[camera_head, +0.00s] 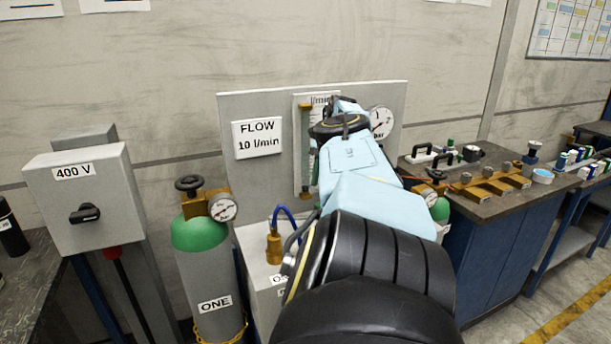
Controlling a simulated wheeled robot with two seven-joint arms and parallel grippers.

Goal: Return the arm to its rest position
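One large arm, light blue with black ribbed joints, reaches from the bottom edge up to the flow panel (228,110). It appears to be my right arm. Its far end, with a black ring and a small light blue part beyond, is in front of the panel, between the flow tube (305,150) and a round gauge (382,122). The fingers of my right gripper cannot be made out there; whether it touches anything is hidden. My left gripper is not in view. I cannot make out a microscope or its arm in this view.
A green-topped cylinder marked ONE (214,285) stands left of the arm, with a valve and gauge (222,208). A grey 400 V box (85,195) is further left. A bench (475,200) with brass fittings (490,187) is at right. Open floor (530,312) shows at lower right.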

